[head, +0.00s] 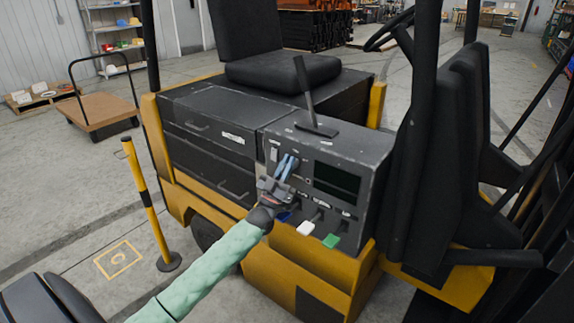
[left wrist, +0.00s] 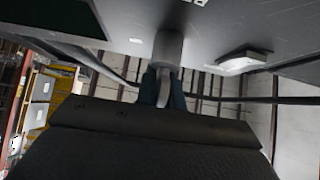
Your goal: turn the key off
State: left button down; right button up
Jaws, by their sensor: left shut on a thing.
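The key (left wrist: 163,88) is a pale grey piece in the left wrist view, standing out from a round grey lock barrel (left wrist: 168,46) on the dark panel. My left gripper (head: 287,163) has its two blue fingers at the upper left of the forklift's dark control panel (head: 345,151) in the head view. The fingers also show in the left wrist view (left wrist: 163,92), one on each side of the key and shut on it. In the head view the fingers hide the key. I cannot read which position the key is turned to. My right gripper is in neither view.
Blue, white (head: 306,229) and green (head: 331,241) knobs sit low on the panel, near my left wrist. A black lever (head: 304,84) rises from the panel top. A yellow-black post (head: 145,200) stands left of the forklift. A flat trolley (head: 98,110) stands farther back on open floor.

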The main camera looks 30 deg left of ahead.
pick_arm(q)
jog(key=shift+f, duration=0.15)
dwell(0.3)
jog(key=c, duration=1.6)
grip_release()
jog(key=shift+w, duration=0.1)
jog(key=shift+o, duration=0.2)
